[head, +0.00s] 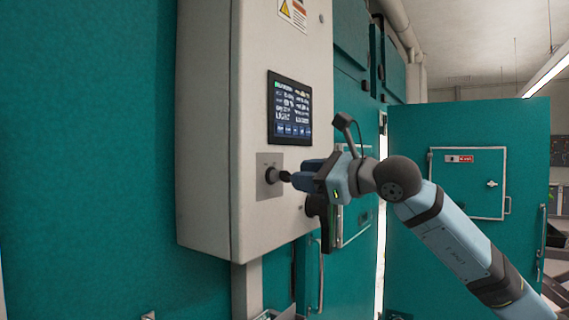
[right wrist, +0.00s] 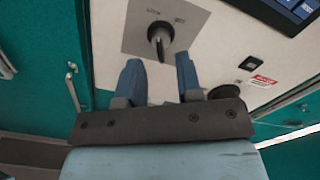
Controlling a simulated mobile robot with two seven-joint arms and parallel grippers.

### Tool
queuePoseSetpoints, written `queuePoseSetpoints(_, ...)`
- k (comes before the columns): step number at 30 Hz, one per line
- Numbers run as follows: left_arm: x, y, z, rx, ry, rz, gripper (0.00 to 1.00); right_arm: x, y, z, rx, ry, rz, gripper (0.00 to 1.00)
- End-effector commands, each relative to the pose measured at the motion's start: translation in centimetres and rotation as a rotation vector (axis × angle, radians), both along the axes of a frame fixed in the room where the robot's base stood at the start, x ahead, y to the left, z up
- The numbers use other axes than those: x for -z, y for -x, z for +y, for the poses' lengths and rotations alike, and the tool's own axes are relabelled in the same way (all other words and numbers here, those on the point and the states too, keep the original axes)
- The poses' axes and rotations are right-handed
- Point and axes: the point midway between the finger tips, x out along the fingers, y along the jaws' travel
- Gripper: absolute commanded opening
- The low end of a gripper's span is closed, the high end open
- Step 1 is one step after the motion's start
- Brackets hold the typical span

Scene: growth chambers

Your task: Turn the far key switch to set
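The key switch (head: 271,175) is a dark round switch on a grey square plate (head: 264,190), low on the front of a pale control box (head: 208,140). In the right wrist view the key switch (right wrist: 160,38) shows with its dark key or knob and small lettering too blurred to read. My right gripper (head: 292,177) points at the switch. In the right wrist view its two blue fingers (right wrist: 159,75) are apart, with the switch just beyond the gap between the tips. The fingers look empty. My left gripper is not in view.
A touch screen (head: 289,109) sits above the switch plate. A dark round knob (right wrist: 224,91) is on the box beside the right finger in the wrist view. Teal chamber walls stand left and behind, and an open teal door (head: 470,130) stands at right.

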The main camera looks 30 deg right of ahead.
Motion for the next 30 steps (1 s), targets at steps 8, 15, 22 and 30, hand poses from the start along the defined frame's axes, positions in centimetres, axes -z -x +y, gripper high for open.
queuePoseSetpoints(8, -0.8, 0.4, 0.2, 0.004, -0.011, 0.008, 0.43, -0.2, -3.9, 1.5, -0.001, -0.003, 0.000, 0.33)
queuePoseSetpoints(15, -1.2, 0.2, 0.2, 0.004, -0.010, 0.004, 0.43, 0.0, -4.7, 1.9, 0.000, 0.000, 0.000, 0.33)
queuePoseSetpoints(22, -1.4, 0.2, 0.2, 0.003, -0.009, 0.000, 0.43, 0.1, -4.7, 1.9, 0.001, 0.000, 0.000, 0.21)
queuePoseSetpoints(30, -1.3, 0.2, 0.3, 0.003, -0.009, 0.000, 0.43, 0.1, -4.7, 1.9, 0.001, -0.006, 0.002, 0.02)
